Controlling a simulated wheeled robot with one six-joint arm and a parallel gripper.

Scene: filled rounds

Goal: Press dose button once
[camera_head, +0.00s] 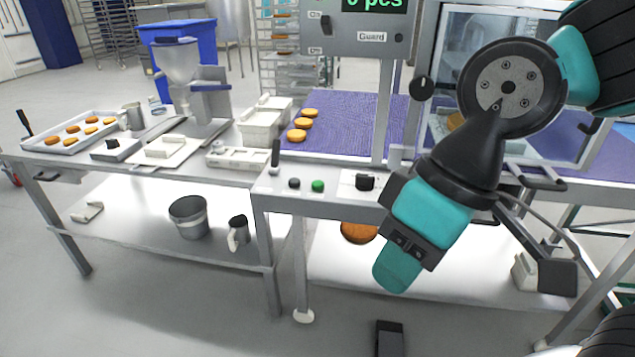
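A green button (318,186) and a black button (294,183) sit side by side on the front panel (275,190) of the middle station. I see no label that tells which one is the dose button. A dark knob or switch (365,182) sits on a light plate to their right. My gripper (397,272), at the end of my teal and black arm, hangs in front of the station, right of and below the buttons in the picture. It appears apart from them. Its fingers overlap in this view, so their opening is hidden. I see nothing held in it.
A hopper machine (180,75) and a tray of round cookies (60,143) stand on the left table. A black lever (276,153) rises behind the buttons. A display box (360,30) reads "0 pcs". A guarded enclosure stands right.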

